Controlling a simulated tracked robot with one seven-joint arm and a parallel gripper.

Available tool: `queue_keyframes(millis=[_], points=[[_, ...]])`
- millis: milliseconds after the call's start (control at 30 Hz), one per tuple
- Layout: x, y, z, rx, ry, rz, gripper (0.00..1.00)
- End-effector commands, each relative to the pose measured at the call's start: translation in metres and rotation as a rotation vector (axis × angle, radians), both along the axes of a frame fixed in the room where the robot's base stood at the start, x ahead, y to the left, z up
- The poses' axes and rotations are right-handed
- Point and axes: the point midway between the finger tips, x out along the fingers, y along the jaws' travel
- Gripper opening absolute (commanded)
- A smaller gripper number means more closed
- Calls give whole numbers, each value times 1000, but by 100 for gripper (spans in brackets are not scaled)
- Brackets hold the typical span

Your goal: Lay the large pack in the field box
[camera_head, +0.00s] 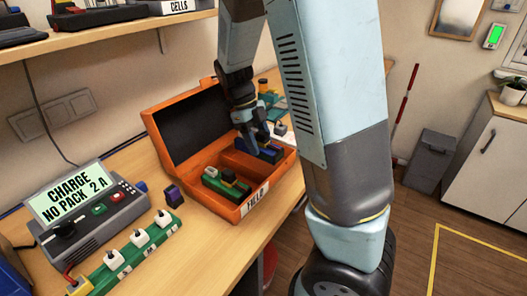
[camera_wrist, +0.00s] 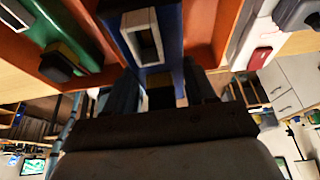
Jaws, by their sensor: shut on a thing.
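The orange field box (camera_head: 216,206) stands open on the bench, its dark-lined lid tilted back. My gripper (camera_head: 257,138) reaches down into its right-hand compartment and is shut on a blue pack, the large pack (camera_head: 270,153). The pack sits low between the box walls; whether it rests on the floor is hidden. In the wrist view the blue pack (camera_wrist: 172,35) shows between my fingers (camera_wrist: 160,88), with a pale-rimmed socket on it. A green pack (camera_head: 226,184) with a dark connector lies in the left compartment, beyond a divider.
A grey charger (camera_head: 95,218) reading "CHARGE NO PACK 2 A" stands at the left. A green strip with white plugs (camera_head: 132,250) and a small dark purple block (camera_head: 173,195) lie before the box. A shelf (camera_head: 100,32) overhangs the back. Small items crowd the box's far right side.

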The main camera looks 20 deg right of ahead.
Motion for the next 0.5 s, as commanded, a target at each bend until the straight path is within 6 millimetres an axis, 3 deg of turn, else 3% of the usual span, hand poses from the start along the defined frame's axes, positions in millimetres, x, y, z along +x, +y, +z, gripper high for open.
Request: queue_keyframes(millis=[200,500], points=[[15,-2,-18,-1,1,-1,0],[22,-3,-27,-1,0,-2,0]])
